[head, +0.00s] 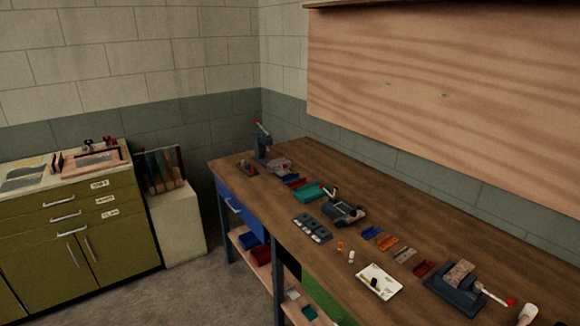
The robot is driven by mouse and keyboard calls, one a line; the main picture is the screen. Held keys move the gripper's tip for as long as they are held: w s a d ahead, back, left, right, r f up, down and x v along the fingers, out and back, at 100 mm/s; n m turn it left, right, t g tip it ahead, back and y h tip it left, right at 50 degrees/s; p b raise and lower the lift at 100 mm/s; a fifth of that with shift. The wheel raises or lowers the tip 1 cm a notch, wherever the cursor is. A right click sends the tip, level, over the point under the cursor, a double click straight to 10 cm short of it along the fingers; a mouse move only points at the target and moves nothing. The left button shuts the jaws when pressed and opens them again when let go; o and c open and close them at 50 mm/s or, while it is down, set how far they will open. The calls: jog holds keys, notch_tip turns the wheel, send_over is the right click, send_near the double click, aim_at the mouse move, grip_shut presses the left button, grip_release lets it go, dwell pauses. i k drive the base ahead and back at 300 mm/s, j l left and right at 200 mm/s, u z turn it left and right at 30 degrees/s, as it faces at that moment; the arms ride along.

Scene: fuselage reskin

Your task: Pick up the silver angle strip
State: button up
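A small silver-grey strip (405,255) lies flat on the wooden workbench (460,232), in the right half of the head view. It sits in a slanting row of small coloured pieces, between an orange piece (388,244) and a dark red piece (423,268). A blue piece (372,232) is at the far end of that row. The strip is too small here to make out its angle shape. My gripper is not in view.
A dark vise-like tool (455,289) with a red-tipped handle stands right of the row. A white card (379,282) lies near the front edge. A grey clamp-like tool (343,212) is left. A pale rounded thing (528,313) is cut off at bottom right. Bare wood lies behind.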

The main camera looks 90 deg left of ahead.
aim_at(274, 162)
jog(key=u, duration=2.15)
jog(key=i+j+u, duration=0.2)
jog(key=i+u, duration=0.15)
jog(key=i+j+u, duration=0.1)
jog(key=i+u, duration=0.65)
jog(key=i+l, duration=0.1)
jog(key=i+j+z, duration=0.1)
jog(key=z, duration=0.5)
jog(key=i+j+z, duration=0.4)
jog(key=j, duration=0.15)
jog(key=i+j+z, duration=0.1)
jog(key=j+z, duration=0.15)
jog(key=i+j+z, duration=0.2)
jog(key=j, duration=0.15)
jog(key=j+z, duration=0.2)
jog(key=j, duration=0.15)
jog(key=i+j, duration=0.1)
jog(key=j, duration=0.35)
jog(key=i+j, duration=0.1)
jog(key=j, duration=0.8)
jog(key=i+j+z, duration=0.1)
jog(key=j, duration=0.35)
jog(key=i, duration=0.05)
